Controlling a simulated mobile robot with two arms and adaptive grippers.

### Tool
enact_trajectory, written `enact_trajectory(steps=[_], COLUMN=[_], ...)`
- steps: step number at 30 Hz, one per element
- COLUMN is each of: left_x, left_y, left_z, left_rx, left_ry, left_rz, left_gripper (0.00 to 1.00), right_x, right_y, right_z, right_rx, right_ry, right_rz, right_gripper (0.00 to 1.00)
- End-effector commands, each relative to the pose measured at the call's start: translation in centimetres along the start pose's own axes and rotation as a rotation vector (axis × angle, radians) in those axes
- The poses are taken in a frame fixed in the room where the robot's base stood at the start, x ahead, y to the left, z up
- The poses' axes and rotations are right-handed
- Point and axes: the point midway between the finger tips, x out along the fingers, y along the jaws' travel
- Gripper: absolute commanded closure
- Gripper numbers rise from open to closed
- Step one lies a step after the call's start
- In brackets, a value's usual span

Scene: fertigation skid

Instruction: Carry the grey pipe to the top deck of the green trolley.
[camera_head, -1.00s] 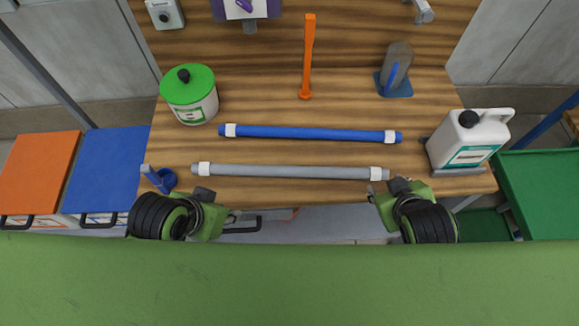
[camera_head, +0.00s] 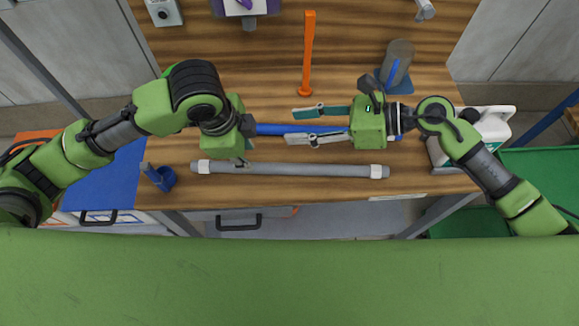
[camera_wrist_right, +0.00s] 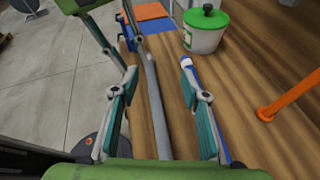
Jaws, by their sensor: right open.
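The grey pipe (camera_head: 290,170) with white end bands lies along the front of the wooden bench. In the right wrist view the grey pipe (camera_wrist_right: 154,100) runs away between my fingers in the picture. My left gripper (camera_head: 242,158) is over the left part of the pipe, pointing down; its fingers are mostly hidden. My right gripper (camera_head: 298,124) is open and empty, its fingers pointing left above the bench, behind the grey pipe and across the blue pipe. The green trolley (camera_head: 545,190) stands at the right, partly hidden by my right arm.
The blue pipe (camera_head: 272,129) lies behind the grey one, partly covered by my right gripper. A white jug (camera_head: 490,125), an orange tool (camera_head: 308,55), a blue holder (camera_head: 163,178) and a grey-blue container (camera_head: 396,65) stand around. A green-lidded tub (camera_wrist_right: 204,30) is mostly covered in the head view.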

Motion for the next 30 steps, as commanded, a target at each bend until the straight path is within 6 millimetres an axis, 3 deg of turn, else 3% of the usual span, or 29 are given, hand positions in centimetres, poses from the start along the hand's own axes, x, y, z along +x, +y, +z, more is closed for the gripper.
enact_trajectory(steps=[1,3,7,11,20,26,30], left_x=[-0.5,-1.0,-1.5,-1.7,-1.5,0.6,3.2], left_y=[-0.8,-1.2,-1.6,-1.7,-1.6,-1.5,-1.5], left_z=[1.1,2.2,3.4,3.8,3.7,4.0,4.3], left_rx=[0.017,0.032,0.048,0.051,0.051,0.048,0.049], left_ry=[-0.035,-0.068,-0.104,-0.114,-0.112,-0.113,-0.113], left_rz=[-0.001,0.009,0.022,0.027,0.027,0.03,0.03], left_gripper=[0.74,0.74,0.74,0.74,0.74,0.74,0.74], right_x=[-1.0,-2.4,-4.5,-5.2,-5.0,-3.0,-0.5], right_y=[-0.6,-1.1,-1.6,-1.8,-1.7,-1.5,-1.3], right_z=[-2.5,-5.3,-8.6,-9.5,-9.5,-10.4,-11.4], right_rx=[-0.07,-0.14,-0.205,-0.223,-0.22,-0.218,-0.217], right_ry=[0.113,0.24,0.384,0.428,0.424,0.421,0.42], right_rz=[0.018,0.048,0.085,0.098,0.099,0.101,0.102], right_gripper=[0.58,0.58,0.58,0.58,0.58,0.58,0.58])
